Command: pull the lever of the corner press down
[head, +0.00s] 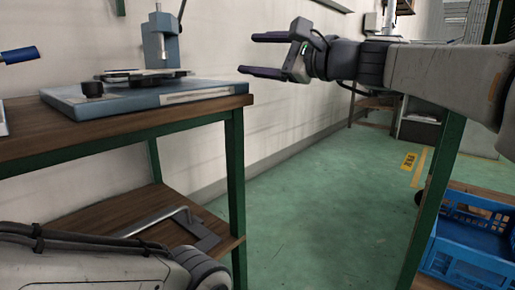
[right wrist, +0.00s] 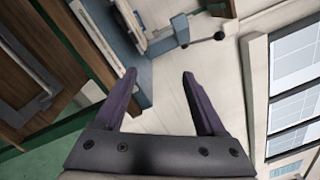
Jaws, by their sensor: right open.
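The corner press stands on the wooden bench at the left in the head view, with a blue base (head: 150,98) and an upright blue-grey column (head: 160,40). Its thin dark lever (head: 182,10) rises from the column top and is cut by the upper picture edge. My right gripper (head: 249,54) is open and empty, in the air to the right of the press and apart from it. In the right wrist view, a dark lever with a round knob (right wrist: 219,35) lies beyond the open fingers (right wrist: 158,74).
A grey metal frame (head: 190,225) lies on the lower shelf. A blue-handled object (head: 20,55) is at the far left. A blue crate (head: 470,240) is at the lower right. Green floor between is clear.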

